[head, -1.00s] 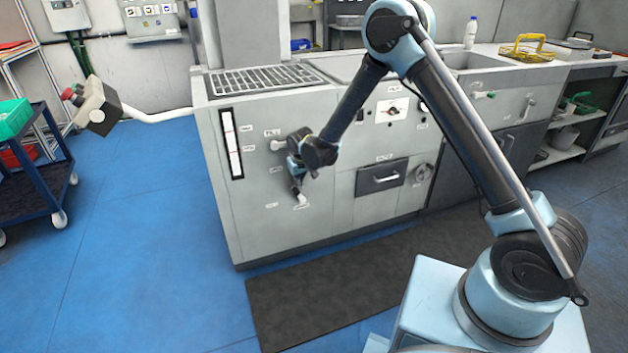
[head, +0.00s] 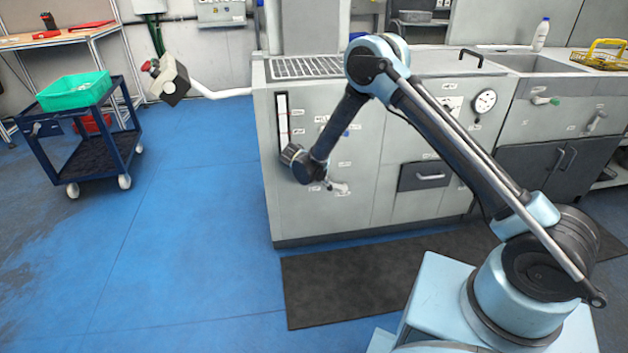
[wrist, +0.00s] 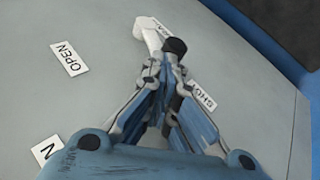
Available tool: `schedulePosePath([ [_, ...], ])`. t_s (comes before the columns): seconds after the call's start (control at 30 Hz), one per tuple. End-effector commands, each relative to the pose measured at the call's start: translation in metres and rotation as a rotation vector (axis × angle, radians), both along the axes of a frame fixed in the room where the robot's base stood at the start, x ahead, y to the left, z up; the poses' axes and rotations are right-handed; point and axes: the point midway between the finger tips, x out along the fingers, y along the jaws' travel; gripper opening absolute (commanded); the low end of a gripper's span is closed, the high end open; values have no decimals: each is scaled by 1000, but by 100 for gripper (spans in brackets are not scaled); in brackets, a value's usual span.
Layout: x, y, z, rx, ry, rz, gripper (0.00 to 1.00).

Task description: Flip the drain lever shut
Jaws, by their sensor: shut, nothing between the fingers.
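The pale drain lever (wrist: 148,32) shows at the top of the wrist view, on the machine's grey front. A partly covered SHUT label (wrist: 200,95) is to the right, beside my fingers. My gripper (wrist: 174,50) is shut and empty. Its dark fingertip overlaps the lever's lower end; I cannot tell whether they touch. In the head view my gripper (head: 328,185) is low on the machine's front, left of the drawer, beside a pale part that looks like the lever (head: 341,188).
The grey machine (head: 350,215) has a dark drawer (head: 425,176) right of my gripper. A black mat (head: 380,285) lies before it. A blue cart (head: 60,130) with a green bin (head: 74,90) stands left. The blue floor between is clear.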

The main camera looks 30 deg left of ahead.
Motion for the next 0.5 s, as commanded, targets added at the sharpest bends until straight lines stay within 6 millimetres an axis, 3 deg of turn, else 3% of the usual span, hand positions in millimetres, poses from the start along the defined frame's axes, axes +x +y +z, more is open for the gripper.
schedulePosePath([
  [0.5,-4,7,-37,0,1,-11,0],
])
